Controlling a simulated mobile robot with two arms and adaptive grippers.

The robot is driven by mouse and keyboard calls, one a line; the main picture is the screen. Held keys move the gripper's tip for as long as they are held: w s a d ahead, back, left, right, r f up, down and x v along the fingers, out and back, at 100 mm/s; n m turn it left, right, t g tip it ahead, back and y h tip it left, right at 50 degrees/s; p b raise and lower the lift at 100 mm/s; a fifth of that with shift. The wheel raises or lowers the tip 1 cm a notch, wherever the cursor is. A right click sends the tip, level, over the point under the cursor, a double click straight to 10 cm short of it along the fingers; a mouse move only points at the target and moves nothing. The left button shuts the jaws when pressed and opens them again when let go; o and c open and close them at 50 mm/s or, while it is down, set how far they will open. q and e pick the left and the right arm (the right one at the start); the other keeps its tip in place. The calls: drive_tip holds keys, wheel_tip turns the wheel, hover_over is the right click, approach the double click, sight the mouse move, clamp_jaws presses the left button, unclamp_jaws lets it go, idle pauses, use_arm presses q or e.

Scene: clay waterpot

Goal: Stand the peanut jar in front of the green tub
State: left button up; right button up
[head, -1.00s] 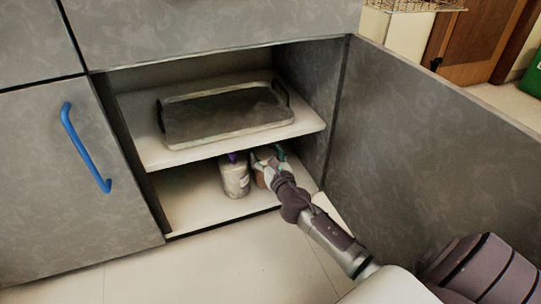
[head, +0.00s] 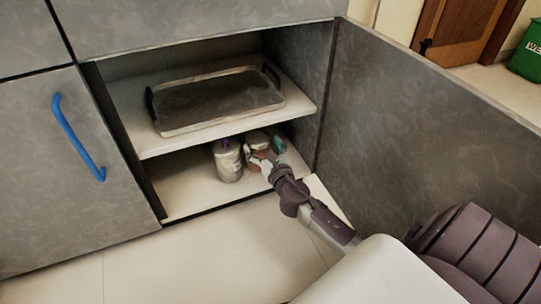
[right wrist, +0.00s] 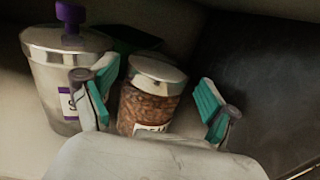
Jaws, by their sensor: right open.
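The peanut jar (right wrist: 150,98), clear with brown contents and a silver lid, stands on the cabinet's lower shelf; its lid shows in the head view (head: 257,137). My right gripper (right wrist: 158,88) is open, with one teal-padded finger on each side of the jar; I cannot tell whether either touches it. In the head view the right gripper (head: 266,153) reaches into the lower compartment. A green tub (head: 526,56) with white letters stands on the floor at the far upper right. A dark green shape (right wrist: 132,40) shows behind the jar. My left gripper is not in view.
A silver canister (head: 228,163) with a purple knob stands close left of the jar, by the left finger. The upper shelf (head: 160,145) with a tray (head: 218,98) is above. The open cabinet door (head: 420,130) stands right of my arm.

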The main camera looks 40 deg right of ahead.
drive_tip(key=v, duration=0.8)
drive_tip(key=shift+s+p, duration=0.15)
drive_tip(key=shift+p, duration=0.3)
drive_tip(key=shift+r, duration=0.1)
